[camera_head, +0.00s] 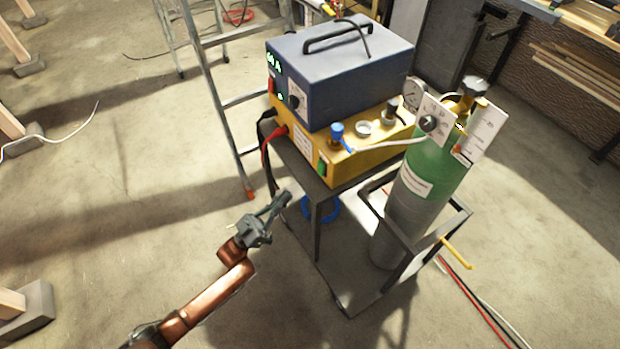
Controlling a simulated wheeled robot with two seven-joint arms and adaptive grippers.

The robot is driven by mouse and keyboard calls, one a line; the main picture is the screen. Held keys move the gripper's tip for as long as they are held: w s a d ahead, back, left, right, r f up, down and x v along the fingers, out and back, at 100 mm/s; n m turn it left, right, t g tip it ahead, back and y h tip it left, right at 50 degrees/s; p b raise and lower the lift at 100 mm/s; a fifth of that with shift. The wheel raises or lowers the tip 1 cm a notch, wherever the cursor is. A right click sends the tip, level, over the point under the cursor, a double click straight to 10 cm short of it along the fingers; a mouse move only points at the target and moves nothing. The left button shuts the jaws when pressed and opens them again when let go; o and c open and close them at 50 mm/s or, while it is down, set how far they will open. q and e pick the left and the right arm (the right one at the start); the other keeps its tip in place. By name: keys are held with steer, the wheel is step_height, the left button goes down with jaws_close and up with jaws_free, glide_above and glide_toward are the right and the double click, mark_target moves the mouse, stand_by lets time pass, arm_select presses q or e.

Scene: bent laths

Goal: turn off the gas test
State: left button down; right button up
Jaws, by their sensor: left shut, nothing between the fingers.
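A blue welding unit (340,62) with a top handle, a green-lit display and a dark knob (296,96) sits on a yellow box (360,160). The yellow box has a green switch (322,166) at its front corner, and a blue fitting (337,132) and a black fitting (391,113) on top. A green and grey gas cylinder (436,178) stands right of it, with a gauge and a white panel bearing a black knob (429,123). I cannot read which control is the gas test. My left gripper (284,198) is shut and empty, apart from the cart, in front and left of it.
The units and cylinder stand on a dark metal cart (347,296) with a frame around the cylinder. A stepladder (215,85) stands close behind left. Red and white hoses (480,300) lie right of the cart. The floor at left is mostly open.

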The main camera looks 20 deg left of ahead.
mark_target(319, 170)
arm_select(q)
steer(key=w+d+r, duration=0.1)
steer(key=w, duration=0.1)
steer(key=w+d+r+b, duration=0.1)
steer(key=w+d, duration=0.1)
steer(key=w+d+r+b, duration=0.1)
steer(key=w+d, duration=0.1)
steer(key=shift+w+r, duration=0.1)
steer(key=shift+w, duration=0.2)
steer(key=shift+w+d+r, duration=0.1)
steer(key=shift+w+d, duration=0.25)
arm_select(e)
step_height(319, 170, up, 7)
steer(key=w+a, duration=0.1)
steer(key=w, duration=0.1)
steer(key=shift+w+a, duration=0.35)
steer(key=shift+a, duration=0.05)
arm_select(q)
steer(key=shift+b, duration=0.3)
arm_select(e)
steer(key=shift+r, duration=0.1)
